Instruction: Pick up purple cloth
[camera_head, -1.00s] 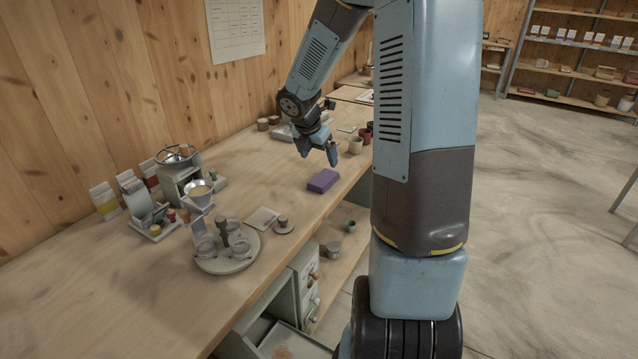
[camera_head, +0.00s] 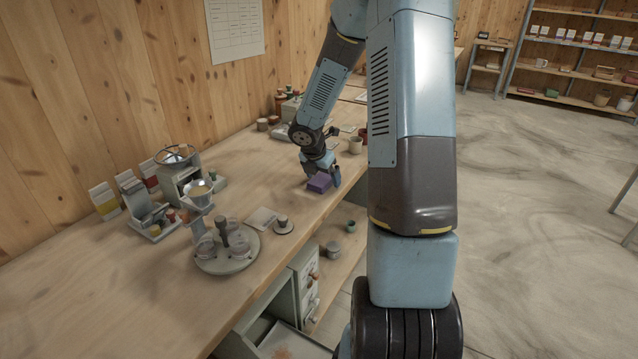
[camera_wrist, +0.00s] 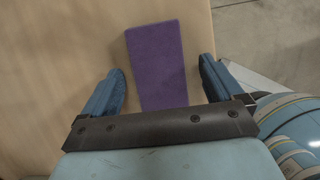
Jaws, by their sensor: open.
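The purple cloth (camera_head: 319,184) is a flat folded block lying on the wooden workbench near its front edge. My gripper (camera_head: 322,174) is low over the bench at the cloth, with its fingers down beside it. In the wrist view the purple cloth (camera_wrist: 157,62) lies between the two blue fingers of my gripper (camera_wrist: 162,82). The fingers are open, with a gap on each side of the cloth. The near end of the cloth is hidden by the gripper body in the wrist view.
The workbench (camera_head: 120,285) carries a round tray with glass jars (camera_head: 228,262), a small stand with a funnel (camera_head: 199,192) and a flat card (camera_head: 262,218) left of the cloth. The bench's front edge is close on the right.

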